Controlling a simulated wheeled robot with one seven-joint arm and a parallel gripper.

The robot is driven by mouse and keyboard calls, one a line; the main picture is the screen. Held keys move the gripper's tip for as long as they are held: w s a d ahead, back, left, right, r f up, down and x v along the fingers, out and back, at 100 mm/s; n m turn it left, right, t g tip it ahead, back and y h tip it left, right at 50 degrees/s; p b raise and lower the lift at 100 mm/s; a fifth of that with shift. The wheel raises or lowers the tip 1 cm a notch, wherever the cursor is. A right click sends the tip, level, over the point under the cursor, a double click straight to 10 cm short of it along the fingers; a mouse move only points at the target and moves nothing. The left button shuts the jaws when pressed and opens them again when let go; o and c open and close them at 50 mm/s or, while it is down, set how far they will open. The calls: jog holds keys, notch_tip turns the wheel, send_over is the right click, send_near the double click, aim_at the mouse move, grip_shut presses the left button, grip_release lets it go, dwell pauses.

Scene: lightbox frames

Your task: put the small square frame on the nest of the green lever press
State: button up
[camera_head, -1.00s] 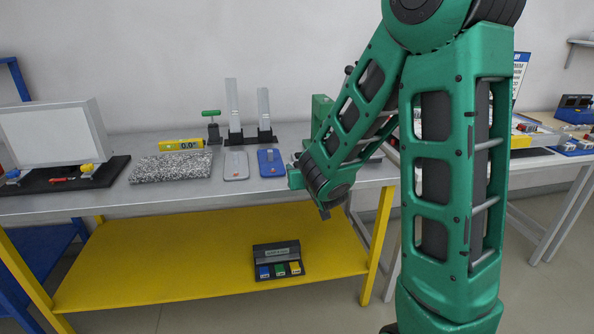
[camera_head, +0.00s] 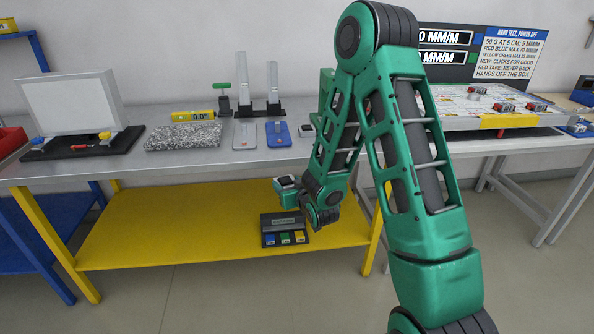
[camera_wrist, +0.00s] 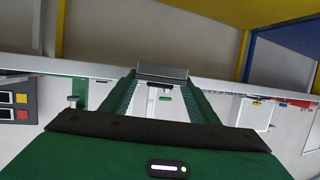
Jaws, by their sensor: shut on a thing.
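My gripper shows in the head view (camera_head: 286,187) in front of the table's front edge, above the yellow shelf. In the wrist view its two green fingers (camera_wrist: 162,84) are shut on a flat grey piece, the small square frame (camera_wrist: 162,70), seen nearly edge-on across the fingertips. In the head view the frame cannot be made out clearly. A green upright body, seemingly the green lever press (camera_head: 325,88), stands on the table, mostly hidden behind my arm. Its nest cannot be made out for certain.
The grey table (camera_head: 185,168) carries a white lightbox (camera_head: 72,108), a speckled slab (camera_head: 183,136), a grey plate (camera_head: 245,136), a blue plate (camera_head: 276,133) and a small green-handled stand (camera_head: 223,100). A dark box with coloured blocks (camera_head: 284,229) sits on the yellow shelf (camera_head: 180,230).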

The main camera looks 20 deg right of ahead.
notch_tip(320, 180, down, 6)
jog(key=a, duration=0.2)
jog(key=shift+w+a+r+n+y, duration=0.2)
jog(key=shift+a+n+y, duration=0.1)
jog(key=shift+a+y, duration=0.1)
jog(key=shift+s, duration=0.15)
